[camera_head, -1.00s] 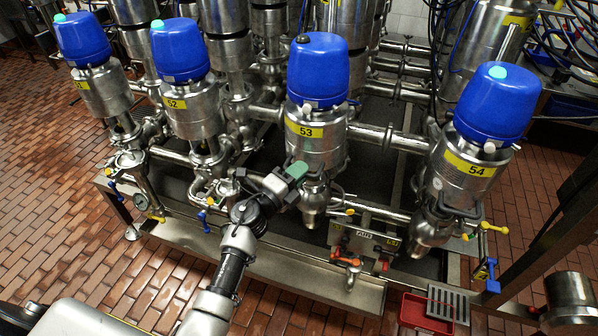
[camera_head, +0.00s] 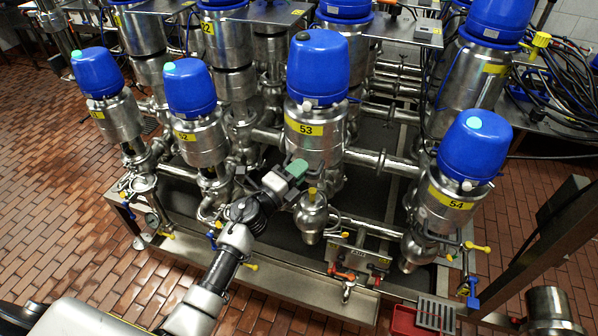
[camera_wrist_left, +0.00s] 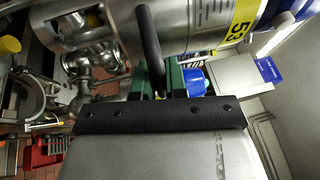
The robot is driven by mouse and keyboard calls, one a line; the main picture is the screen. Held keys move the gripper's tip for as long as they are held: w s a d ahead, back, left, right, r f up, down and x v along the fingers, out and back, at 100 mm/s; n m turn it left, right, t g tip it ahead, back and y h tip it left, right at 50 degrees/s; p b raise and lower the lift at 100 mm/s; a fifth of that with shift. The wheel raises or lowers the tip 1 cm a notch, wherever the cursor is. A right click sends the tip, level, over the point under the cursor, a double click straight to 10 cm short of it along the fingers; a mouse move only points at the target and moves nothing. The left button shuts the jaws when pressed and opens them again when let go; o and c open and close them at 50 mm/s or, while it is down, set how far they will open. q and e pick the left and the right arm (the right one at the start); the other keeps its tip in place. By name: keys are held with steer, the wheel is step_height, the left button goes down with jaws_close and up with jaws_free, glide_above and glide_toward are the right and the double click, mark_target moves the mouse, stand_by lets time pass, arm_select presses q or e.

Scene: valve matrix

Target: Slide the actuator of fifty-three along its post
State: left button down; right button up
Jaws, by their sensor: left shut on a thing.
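Actuator 53 (camera_head: 314,146) is a steel cylinder with a blue cap (camera_head: 317,72) and a yellow label. It sits higher than its neighbours, above and behind a steel valve body (camera_head: 311,220). A yellow piece (camera_head: 312,193) shows at the top of that body. My left gripper (camera_head: 298,168) is at the lower front of actuator 53. In the left wrist view its green fingers (camera_wrist_left: 160,82) are shut on a dark curved handle (camera_wrist_left: 152,45) beside the cylinder labelled 53 (camera_wrist_left: 238,32). The exact grip is partly hidden. My right gripper is out of view.
Actuators 52 (camera_head: 198,140) and 54 (camera_head: 449,203) flank it with blue caps. Steel pipes (camera_head: 375,160) run behind. Small coloured valve handles (camera_head: 343,274) line the frame's front. A red tray (camera_head: 414,321) is low right. Tiled floor (camera_head: 60,235) is clear at left.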

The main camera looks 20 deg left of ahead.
mark_target(311, 142)
arm_select(q)
step_height(311, 142, up, 6)
steer(key=p, duration=0.3)
steer(key=shift+f, duration=0.15)
steer(key=shift+w+p, duration=0.1)
steer(key=shift+p, duration=0.3)
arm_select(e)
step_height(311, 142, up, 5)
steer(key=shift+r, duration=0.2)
arm_select(q)
steer(key=shift+r, duration=0.2)
steer(key=c, duration=1.2)
jaws_free()
steer(key=shift+f, duration=0.1)
steer(key=shift+s+a+f, duration=0.1)
steer(key=shift+s+f, duration=0.1)
steer(key=shift+s, duration=0.1)
steer(key=shift+b+v, duration=1.55)
steer(key=shift+v, duration=3.6)
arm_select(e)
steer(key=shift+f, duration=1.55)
